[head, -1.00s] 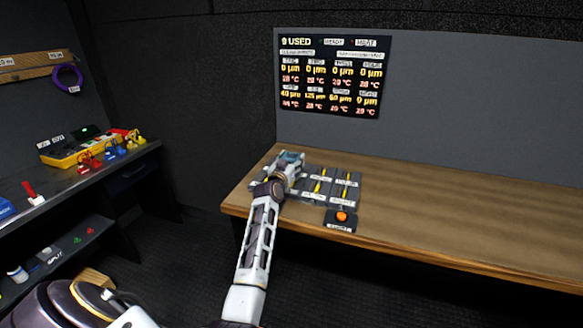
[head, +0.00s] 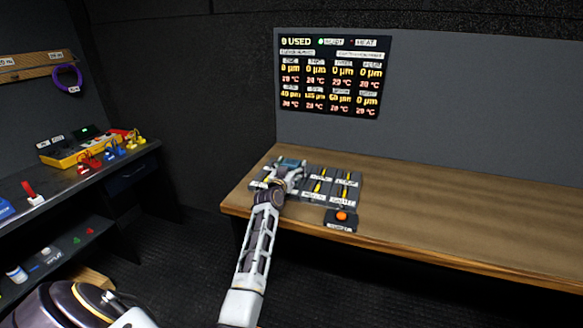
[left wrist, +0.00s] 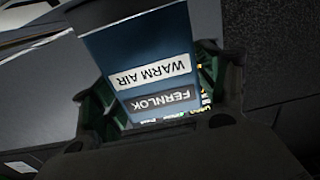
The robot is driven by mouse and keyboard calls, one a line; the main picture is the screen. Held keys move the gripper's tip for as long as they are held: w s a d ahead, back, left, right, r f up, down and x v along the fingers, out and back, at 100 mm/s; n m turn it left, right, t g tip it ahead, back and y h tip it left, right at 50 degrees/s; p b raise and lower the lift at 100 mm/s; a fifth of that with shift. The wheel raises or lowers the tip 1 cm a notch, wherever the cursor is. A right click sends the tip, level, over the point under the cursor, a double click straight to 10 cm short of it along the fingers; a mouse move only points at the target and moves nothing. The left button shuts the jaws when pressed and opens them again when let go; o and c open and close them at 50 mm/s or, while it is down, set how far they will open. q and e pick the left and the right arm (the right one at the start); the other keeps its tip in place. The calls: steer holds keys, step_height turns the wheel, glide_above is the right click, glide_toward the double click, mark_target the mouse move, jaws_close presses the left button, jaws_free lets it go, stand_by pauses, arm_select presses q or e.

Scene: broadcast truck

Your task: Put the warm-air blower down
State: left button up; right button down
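The warm-air blower (left wrist: 135,42) is a dark blue body with white WARM AIR and FERNLOK labels, upside down in the left wrist view. Green-padded fingers of my left gripper (left wrist: 158,100) sit on both sides of it and appear closed on it. In the head view, my left gripper (head: 288,178) reaches over the left end of the wooden bench (head: 440,218), with the blower (head: 291,162) small and partly hidden at its tip. I cannot tell whether the blower touches the bench or the trays. My right gripper is not in view.
Grey trays (head: 330,185) with yellow-marked items lie beside the gripper. An orange button (head: 341,216) sits at the bench's front edge. A display board (head: 331,75) hangs behind. The bench's right side is clear. A dark shelf (head: 60,180) with connectors stands left.

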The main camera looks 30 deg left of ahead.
arm_select(q)
steer(key=shift+r, duration=0.1)
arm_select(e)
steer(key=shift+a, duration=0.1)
arm_select(q)
steer(key=shift+r, duration=0.15)
steer(key=shift+s+d, duration=0.1)
steer(key=shift+s, duration=0.25)
steer(key=shift+v, duration=2.2)
steer(key=v, duration=0.6)
steer(key=shift+s, duration=0.4)
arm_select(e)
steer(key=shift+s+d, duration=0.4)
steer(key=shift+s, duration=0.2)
arm_select(q)
steer(key=shift+d, duration=0.15)
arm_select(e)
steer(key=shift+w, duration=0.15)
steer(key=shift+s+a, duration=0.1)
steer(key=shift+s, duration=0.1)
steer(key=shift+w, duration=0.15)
